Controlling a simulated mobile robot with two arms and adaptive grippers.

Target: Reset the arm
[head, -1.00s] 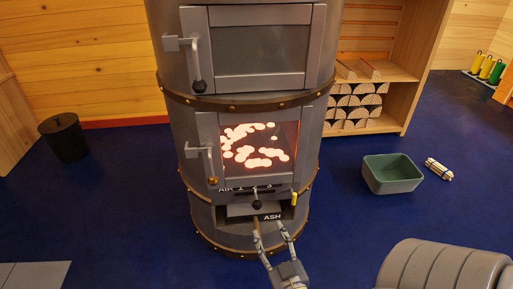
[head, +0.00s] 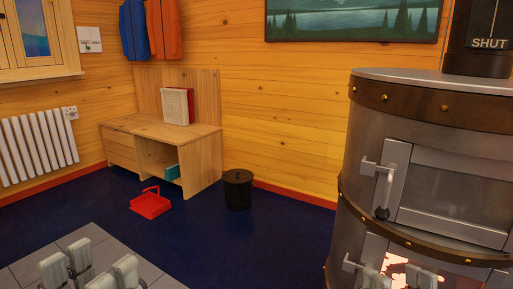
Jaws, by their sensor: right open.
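My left gripper (head: 90,268) shows at the bottom left edge, its pale grey parts pointing up in front of the grey floor tiles. Most of it is cut off by the frame, and I cannot tell how far its jaws are apart. My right gripper (head: 400,281) shows at the bottom edge in front of the stove. It is open, with its pale finger parts apart and nothing seen between them. The grey stove (head: 440,150) stands at the right, with glowing embers behind its lower door. Its ash drawer is out of view.
A black lidded bin (head: 238,190) stands by the wall, left of the stove. A red scoop-like pan (head: 151,204) lies on the blue floor before a wooden bench (head: 150,130). A white radiator (head: 35,145) is at the left.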

